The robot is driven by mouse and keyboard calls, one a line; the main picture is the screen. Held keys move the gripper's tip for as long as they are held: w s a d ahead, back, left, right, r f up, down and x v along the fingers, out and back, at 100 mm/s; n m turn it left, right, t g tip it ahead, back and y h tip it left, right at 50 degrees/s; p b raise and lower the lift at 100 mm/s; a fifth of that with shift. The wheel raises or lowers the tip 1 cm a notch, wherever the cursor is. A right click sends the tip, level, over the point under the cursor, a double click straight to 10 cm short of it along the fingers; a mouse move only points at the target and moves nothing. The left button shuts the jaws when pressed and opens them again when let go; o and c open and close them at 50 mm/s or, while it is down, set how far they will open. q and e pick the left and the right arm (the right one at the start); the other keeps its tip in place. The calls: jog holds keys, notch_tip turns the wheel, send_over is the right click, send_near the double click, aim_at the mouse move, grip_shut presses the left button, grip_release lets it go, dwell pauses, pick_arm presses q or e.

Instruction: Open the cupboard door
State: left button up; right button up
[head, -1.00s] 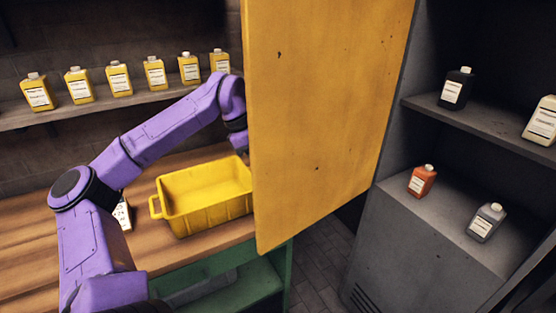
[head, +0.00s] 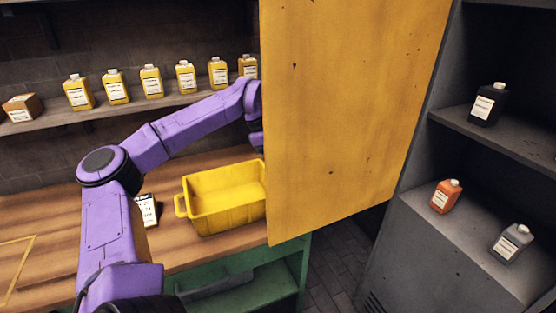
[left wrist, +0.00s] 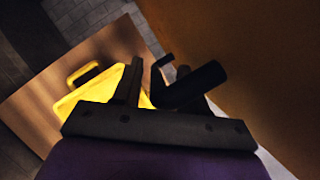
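The cupboard door (head: 355,110) is a large yellow panel that stands swung out from the grey cupboard (head: 445,225) in the head view. The cupboard's shelves are exposed on its right. My left arm reaches behind the door's left edge, so the door hides my left gripper in the head view. In the left wrist view my left gripper (left wrist: 160,85) has its fingers apart, with a dark, bent handle (left wrist: 200,85) at the right finger, beside the door's orange-brown face (left wrist: 255,60). A gap shows between the left finger and the handle. My right gripper is out of view.
A yellow bin (head: 225,205) stands on the wooden bench (head: 60,215), partly covered by the door's edge. Several yellow bottles line the wall shelf (head: 150,106). The cupboard holds black (head: 487,104), orange (head: 446,196) and grey (head: 511,243) bottles. Bare floor (head: 335,255) shows below the door.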

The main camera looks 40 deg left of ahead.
pick_arm(q)
jog(key=b+v, duration=0.1)
jog(key=v, duration=0.9)
jog(key=shift+r, duration=0.25)
